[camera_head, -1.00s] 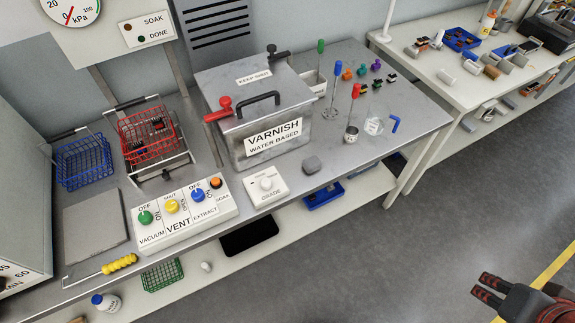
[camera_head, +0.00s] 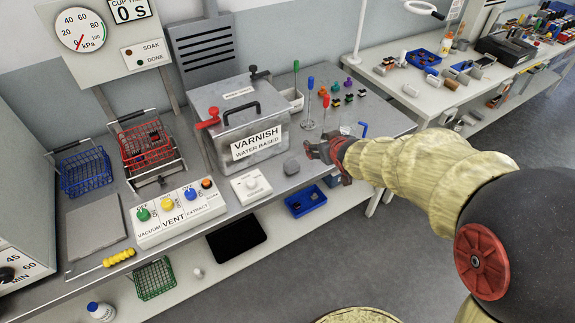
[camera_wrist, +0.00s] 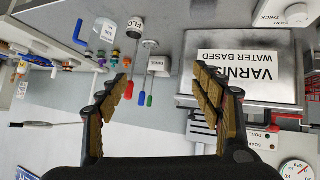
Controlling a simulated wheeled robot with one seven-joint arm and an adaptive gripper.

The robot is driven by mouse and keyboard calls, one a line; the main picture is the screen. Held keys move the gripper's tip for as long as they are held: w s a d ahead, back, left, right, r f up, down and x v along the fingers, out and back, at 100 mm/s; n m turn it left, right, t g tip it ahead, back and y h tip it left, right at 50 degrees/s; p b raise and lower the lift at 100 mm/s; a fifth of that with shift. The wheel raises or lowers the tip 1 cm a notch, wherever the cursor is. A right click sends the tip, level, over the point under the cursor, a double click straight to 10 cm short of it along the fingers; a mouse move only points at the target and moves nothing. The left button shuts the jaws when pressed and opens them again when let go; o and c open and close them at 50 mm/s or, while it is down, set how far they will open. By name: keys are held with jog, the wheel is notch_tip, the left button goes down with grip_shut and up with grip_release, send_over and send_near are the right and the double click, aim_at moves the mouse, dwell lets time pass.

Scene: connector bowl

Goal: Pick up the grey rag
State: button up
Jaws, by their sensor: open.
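The grey rag (camera_head: 290,166) is a small rounded lump. It lies on the metal bench in front of the varnish box (camera_head: 236,122), to the right of the grade dial box (camera_head: 251,186). My gripper (camera_head: 313,153) is just right of the rag in the head view, near the bench's front edge, and appears apart from it. In the wrist view my gripper (camera_wrist: 160,88) has its two fingers spread wide with nothing between them. I cannot make out the rag in the wrist view.
Tall stirrers and cups (camera_wrist: 107,30) stand close to my gripper. The switch panel (camera_head: 180,212) is left of the dial box. Red (camera_head: 147,145) and blue (camera_head: 86,172) wire baskets are farther left. A lower shelf holds a blue tray (camera_head: 305,200).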

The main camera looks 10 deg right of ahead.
jog(key=w+a+f+n+t+y, duration=0.15)
jog(key=w+f, duration=0.25)
jog(key=f, duration=0.5)
jog(key=y+p, duration=0.2)
jog(key=y, duration=0.2)
send_near(292, 164)
jog(key=shift+w+a+f+n+t+h, duration=0.2)
jog(key=shift+w+a+f, duration=0.1)
jog(key=shift+w, duration=0.25)
jog(key=shift+w+a+f+n+t+h, duration=0.1)
jog(key=shift+w+a+f+t, duration=0.15)
jog(key=shift+w, duration=0.25)
jog(key=shift+w+a+f+b, duration=0.15)
jog(key=shift+f+b, duration=0.1)
jog(key=shift+b, duration=0.1)
jog(key=b+x, duration=0.1)
jog(key=x, duration=0.2)
jog(key=b+x, duration=0.1)
jog(key=x, duration=0.2)
jog(key=shift+f, duration=0.25)
jog(key=shift+w+a+f, duration=0.1)
jog(key=shift+w, duration=0.35)
jog(key=c, duration=0.3)
jog(key=c, duration=0.7)
jog(key=shift+c, duration=0.8)
